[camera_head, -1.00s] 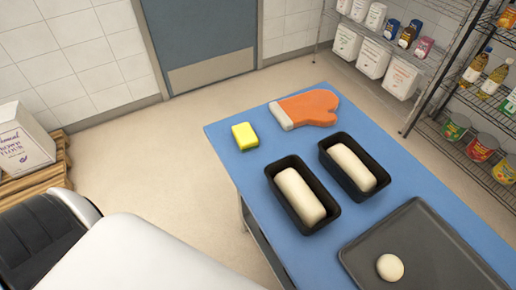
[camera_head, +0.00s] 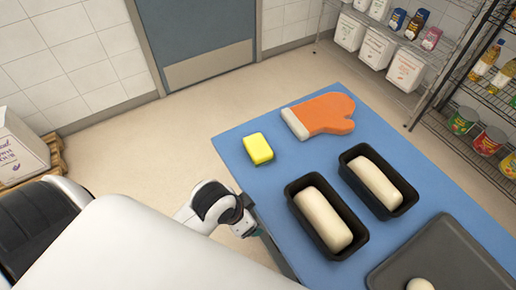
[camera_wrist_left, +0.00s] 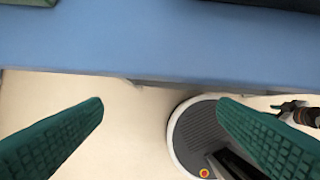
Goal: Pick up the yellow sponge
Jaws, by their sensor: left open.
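The yellow sponge (camera_head: 258,148) lies flat near the left end of the blue tabletop (camera_head: 232,150) in the head view. An arm of mine, apparently the left, reaches the table's left edge, below and left of the sponge; its fingertips are hidden there. In the left wrist view my left gripper (camera_wrist_left: 160,108) shows two green fingers spread wide with nothing between them. The table's edge lies ahead of them, and I cannot make out the sponge in that view. My right gripper is not in view.
An orange oven mitt (camera_head: 325,114) lies just behind and right of the sponge. Two black loaf pans with dough (camera_head: 297,187) (camera_head: 349,155) stand to its right, with a dark tray (camera_head: 400,262) beyond. Bare tabletop surrounds the sponge. Wire shelves (camera_head: 440,100) stand behind.

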